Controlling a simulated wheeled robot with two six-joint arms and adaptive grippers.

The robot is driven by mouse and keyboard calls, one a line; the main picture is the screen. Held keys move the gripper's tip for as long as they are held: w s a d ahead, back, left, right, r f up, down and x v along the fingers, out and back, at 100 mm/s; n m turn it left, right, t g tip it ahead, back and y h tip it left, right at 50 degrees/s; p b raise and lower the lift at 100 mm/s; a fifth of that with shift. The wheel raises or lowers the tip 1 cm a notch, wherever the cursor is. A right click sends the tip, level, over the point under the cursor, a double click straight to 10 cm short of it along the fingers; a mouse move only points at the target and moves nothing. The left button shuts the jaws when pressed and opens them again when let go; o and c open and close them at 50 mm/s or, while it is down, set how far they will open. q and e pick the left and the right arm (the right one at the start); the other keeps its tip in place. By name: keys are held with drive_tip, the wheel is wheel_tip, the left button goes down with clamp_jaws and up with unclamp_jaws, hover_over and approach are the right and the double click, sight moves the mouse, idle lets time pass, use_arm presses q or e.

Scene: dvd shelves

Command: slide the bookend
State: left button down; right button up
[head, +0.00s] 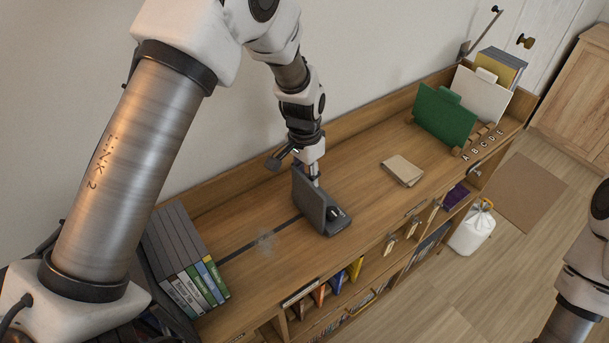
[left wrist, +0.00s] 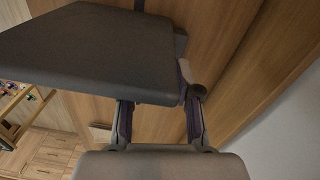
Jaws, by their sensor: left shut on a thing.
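The dark grey bookend (head: 309,203) stands upright on the wooden shelf top, with its flat foot on the wood. My left gripper (head: 313,180) comes down on it from above and is shut on it. In the left wrist view the bookend (left wrist: 90,55) fills the upper left, with the left gripper's fingers (left wrist: 160,105) at its lower right edge. A row of DVD cases (head: 185,262) stands at the left of the shelf, apart from the bookend. Of my right arm only links show at the right edge; its gripper is out of view.
A dark strip (head: 240,251) runs along the shelf between the cases and the bookend, with a pale smudge (head: 265,241) beside it. A tan block (head: 402,170) lies right of the bookend. A green divider (head: 443,115) and white panel (head: 482,95) stand farther right. The wall borders the back.

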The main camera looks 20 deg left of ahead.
use_arm(q)
drive_tip(key=shift+s+a+f, duration=0.15)
drive_tip(key=shift+s, duration=0.25)
drive_tip(key=c, duration=0.9)
unclamp_jaws()
drive_tip(key=shift+o, duration=0.5)
drive_tip(key=shift+w, duration=0.3)
wheel_tip(320, 180, up, 12)
drive_tip(key=shift+w+a, duration=0.15)
drive_tip(key=shift+w, duration=0.05)
drive_tip(key=shift+f, duration=0.15)
